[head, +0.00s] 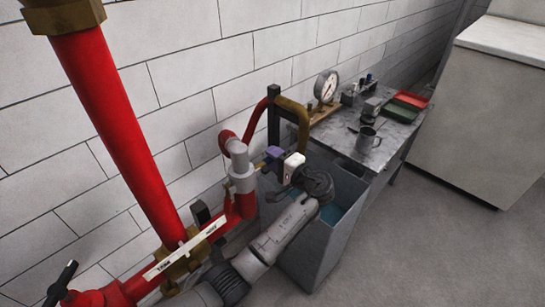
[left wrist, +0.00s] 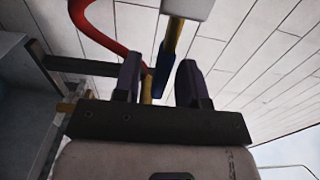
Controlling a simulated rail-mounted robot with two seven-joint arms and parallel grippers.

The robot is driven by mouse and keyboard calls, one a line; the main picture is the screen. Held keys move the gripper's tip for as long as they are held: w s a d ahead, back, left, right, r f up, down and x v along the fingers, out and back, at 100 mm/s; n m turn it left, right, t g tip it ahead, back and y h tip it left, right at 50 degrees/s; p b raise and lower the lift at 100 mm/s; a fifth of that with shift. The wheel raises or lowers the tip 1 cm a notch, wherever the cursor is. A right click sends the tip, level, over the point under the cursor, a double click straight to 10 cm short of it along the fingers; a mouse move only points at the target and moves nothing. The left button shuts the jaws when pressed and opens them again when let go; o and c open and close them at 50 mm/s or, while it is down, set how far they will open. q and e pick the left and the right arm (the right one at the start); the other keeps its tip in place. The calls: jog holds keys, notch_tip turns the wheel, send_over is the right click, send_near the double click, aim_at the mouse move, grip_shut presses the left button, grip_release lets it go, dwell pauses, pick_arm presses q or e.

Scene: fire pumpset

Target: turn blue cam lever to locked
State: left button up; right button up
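The blue cam lever (left wrist: 163,68) shows in the left wrist view, on a brass stub below a pale grey fitting (left wrist: 187,7). My left gripper (left wrist: 160,64) has its two dark purple fingers apart, one on each side of the lever, with visible gaps at both sides. In the head view, my left gripper (head: 273,153) reaches from the right toward the brass stub (head: 260,165) on the grey fitting (head: 240,168). There I cannot separate the lever from the purple fingers. My right gripper is not in view.
A thick red pipe (head: 115,120) and a labelled bar (head: 186,249) stand left of my arm. A brown-and-red hose (head: 291,104) arches behind the gripper. A grey bin (head: 322,251) is below. A table (head: 398,133) with gauge (head: 326,87) and mug (head: 367,140) stands behind.

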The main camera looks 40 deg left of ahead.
pick_arm(q)
jog(key=shift+a, duration=0.25)
grip_shut()
dwell(0.3)
